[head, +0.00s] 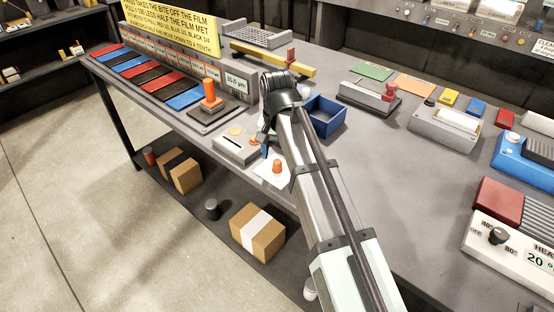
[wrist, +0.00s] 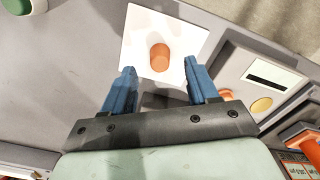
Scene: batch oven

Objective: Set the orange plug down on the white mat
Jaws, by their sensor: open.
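The orange plug (head: 277,166) stands on the white mat (head: 265,175) near the front edge of the bench. In the wrist view the plug (wrist: 159,57) is on the mat (wrist: 135,50), clear of the mat's edges. My gripper (wrist: 161,75) is open, with its blue fingers spread apart and nothing between them. The plug appears beyond the fingertips, apart from them. In the head view my gripper (head: 264,142) is beside the mat, partly hidden by my own arm.
A grey slotted box (head: 236,146) stands left of the mat. A blue open bin (head: 325,116) is behind my arm. An orange-handled press (head: 209,100) stands farther left.

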